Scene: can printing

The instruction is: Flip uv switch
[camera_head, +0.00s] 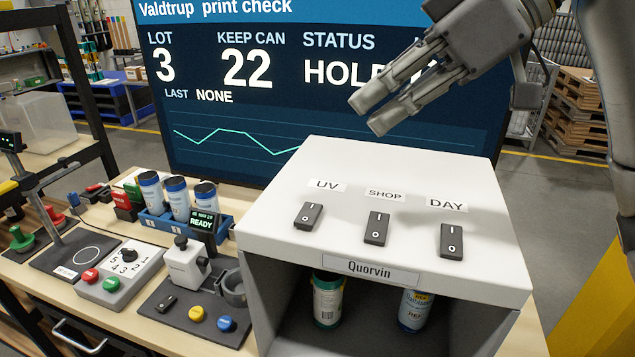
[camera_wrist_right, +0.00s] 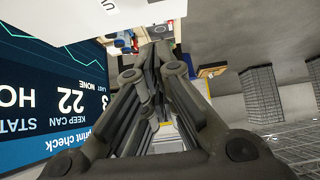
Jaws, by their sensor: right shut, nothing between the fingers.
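The UV switch (camera_head: 308,215) is a dark rocker on the sloping top of a white box (camera_head: 300,270), at the left of a row of three. The label "UV" (camera_head: 326,185) is above it. I cannot tell which end is pressed in. My right gripper (camera_head: 371,113) is shut and empty. It hangs in the air above the back of the box, up and right of the UV switch and apart from it. In the right wrist view its fingers (camera_wrist_right: 154,52) are together. My left gripper is not in view.
The SHOP switch (camera_head: 376,228) and DAY switch (camera_head: 451,241) sit right of the UV switch. Two cans (camera_head: 328,300) stand inside the box. A large screen (camera_head: 240,110) rises behind it. A blue rack (camera_head: 190,225) of cans and button panels (camera_head: 120,272) stand at left.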

